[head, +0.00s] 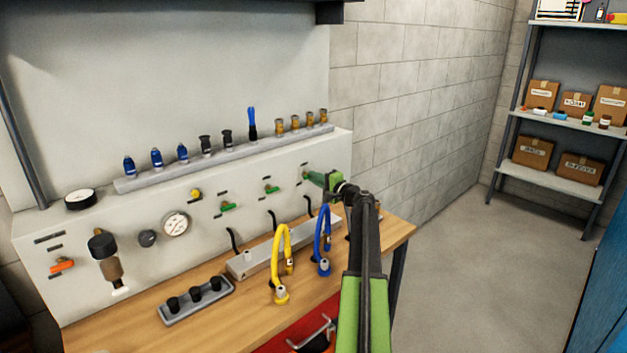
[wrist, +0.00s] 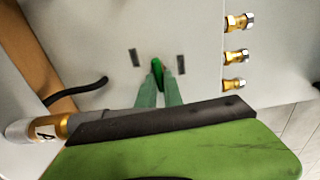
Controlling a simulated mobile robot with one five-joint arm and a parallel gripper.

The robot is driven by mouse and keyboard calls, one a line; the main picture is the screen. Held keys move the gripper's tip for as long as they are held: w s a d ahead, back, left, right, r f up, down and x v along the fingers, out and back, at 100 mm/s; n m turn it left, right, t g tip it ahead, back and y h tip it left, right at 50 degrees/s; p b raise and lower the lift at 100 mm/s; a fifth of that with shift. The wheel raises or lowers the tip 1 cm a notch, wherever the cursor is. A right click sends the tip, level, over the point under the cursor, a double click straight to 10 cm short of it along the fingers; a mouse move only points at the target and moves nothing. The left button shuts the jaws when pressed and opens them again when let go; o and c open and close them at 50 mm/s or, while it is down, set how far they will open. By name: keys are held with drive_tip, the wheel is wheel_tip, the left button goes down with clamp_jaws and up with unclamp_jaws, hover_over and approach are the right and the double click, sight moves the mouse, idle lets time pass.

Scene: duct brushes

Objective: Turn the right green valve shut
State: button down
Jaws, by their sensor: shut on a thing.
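The right green valve (wrist: 155,65) is on the grey panel, between two small dark labels. In the wrist view my gripper (wrist: 157,72) has its two green fingers closed on the valve's handle, which shows between the fingertips. In the head view my gripper (head: 311,177) reaches the panel's right part, and its fingers and arm hide much of this valve. The other two green valves, a middle one (head: 271,189) and a left one (head: 228,207), are farther left on the panel with their handles roughly sideways.
A yellow hose (head: 276,262) and a blue hose (head: 320,243) stand on the wooden bench (head: 205,328) below the panel. Brass fittings (wrist: 236,54) stick out at the panel's right in the wrist view. A brass coupling (wrist: 35,131) shows lower left. Floor is clear at right.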

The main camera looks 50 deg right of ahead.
drive_tip(key=shift+w+m, duration=0.1)
drive_tip(key=shift+m, duration=0.3)
drive_tip(key=c, duration=1.5)
unclamp_jaws()
drive_tip(key=shift+o, duration=0.2)
drive_tip(key=s+a, duration=0.1)
drive_tip(key=s, duration=1.6)
drive_tip(key=shift+s+a, duration=0.15)
drive_tip(key=shift+s, duration=0.05)
